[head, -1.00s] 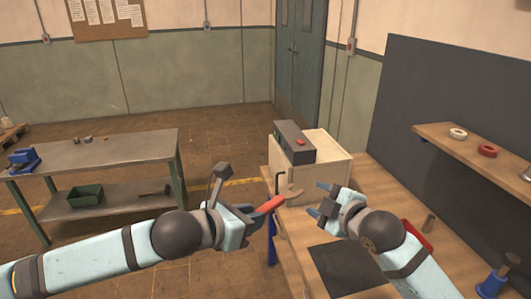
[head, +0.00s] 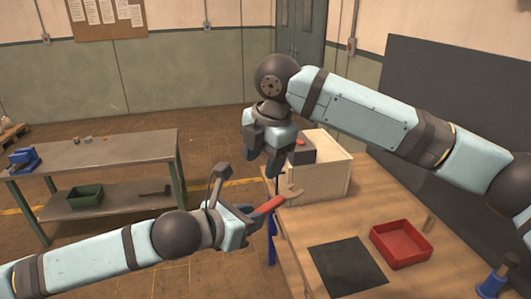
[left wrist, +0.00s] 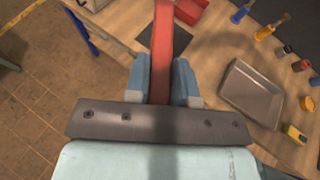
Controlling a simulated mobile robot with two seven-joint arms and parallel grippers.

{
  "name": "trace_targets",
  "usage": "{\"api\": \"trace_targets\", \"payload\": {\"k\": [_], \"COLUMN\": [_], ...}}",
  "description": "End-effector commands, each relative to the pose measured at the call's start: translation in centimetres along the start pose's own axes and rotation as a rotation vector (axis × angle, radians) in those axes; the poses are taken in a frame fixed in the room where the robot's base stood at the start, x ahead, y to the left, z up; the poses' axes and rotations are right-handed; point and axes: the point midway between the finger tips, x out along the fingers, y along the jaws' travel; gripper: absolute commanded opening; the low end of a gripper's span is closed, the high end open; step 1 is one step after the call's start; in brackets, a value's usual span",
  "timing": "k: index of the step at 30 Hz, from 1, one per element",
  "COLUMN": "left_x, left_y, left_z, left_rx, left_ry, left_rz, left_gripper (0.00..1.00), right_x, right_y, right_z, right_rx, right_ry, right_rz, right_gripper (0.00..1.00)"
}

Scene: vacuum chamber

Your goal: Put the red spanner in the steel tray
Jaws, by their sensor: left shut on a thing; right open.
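My left gripper (head: 252,211) is shut on the red spanner (head: 270,205) and holds it near the workbench's left edge, its open-ended jaw pointing right. In the left wrist view the red handle (left wrist: 166,45) runs up between the two blue fingers (left wrist: 162,78). The steel tray (left wrist: 253,92) lies on the bench to the right of the left gripper in that view, and looks empty. It is not in the head view.
The wooden box (head: 330,178) stands at the bench's far end, with a dark device (head: 301,155) beside the right gripper. A red tray (head: 400,243) and black mat (head: 347,267) lie on the bench.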

Motion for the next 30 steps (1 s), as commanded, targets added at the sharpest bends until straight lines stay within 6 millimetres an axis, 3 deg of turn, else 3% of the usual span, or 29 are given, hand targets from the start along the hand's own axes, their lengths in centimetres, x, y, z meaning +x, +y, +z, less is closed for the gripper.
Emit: {"api": "trace_targets", "payload": {"k": [6, 11, 24, 30], "left_x": [0.0, 0.0, 0.0, 0.0], "left_y": [0.0, 0.0, 0.0, 0.0], "left_z": [0.0, 0.0, 0.0, 0.0], "left_rx": [0.000, 0.000, 0.000, 0.000], "left_ry": [-0.001, -0.001, -0.001, -0.001], "left_rz": [0.000, 0.000, 0.000, 0.000], "left_gripper": [0.00, 0.00, 0.00, 0.00], "right_x": [-1.7, -1.1, 6.6, 9.0], "right_y": [-0.6, -0.9, -2.4, -2.8], "right_z": [-0.5, -0.5, -0.3, -0.2], "right_rx": [-0.025, -0.027, -0.027, -0.027], "right_ry": [-0.024, -0.026, -0.024, -0.026], "right_rz": [-0.167, -0.196, -0.193, -0.192], "right_gripper": [0.53, 0.53, 0.53, 0.53]}}
